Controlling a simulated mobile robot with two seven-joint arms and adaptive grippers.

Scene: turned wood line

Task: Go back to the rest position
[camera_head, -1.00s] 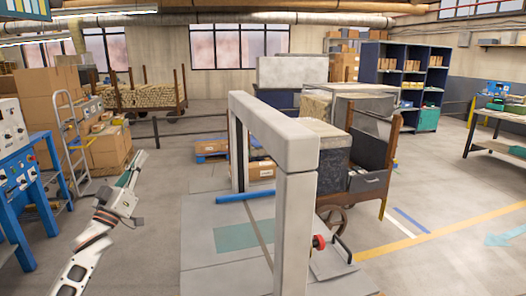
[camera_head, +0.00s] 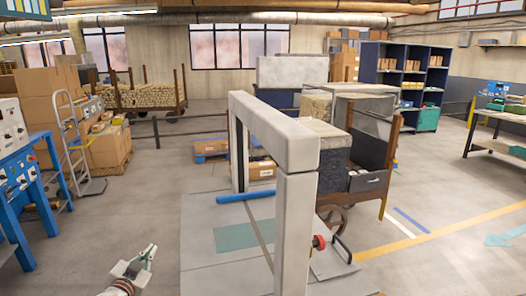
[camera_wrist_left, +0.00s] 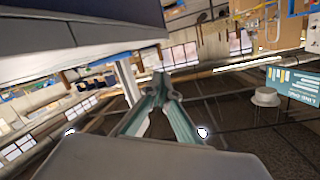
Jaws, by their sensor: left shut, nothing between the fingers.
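My left gripper (camera_head: 150,252) is low at the left of the head view, above the bare grey floor. In the left wrist view (camera_wrist_left: 160,82) its two greenish fingers come together at the tips, with nothing between them. Most of the left arm is below the picture's lower edge. My right gripper is in neither view.
A thick grey frame (camera_head: 272,132) stands over grey floor plates (camera_head: 205,250) in the middle. A blue control bench (camera_head: 45,190) and a hand truck (camera_head: 75,140) are at the left. A cart (camera_head: 368,183) stands right of the frame. Floor between bench and plates is open.

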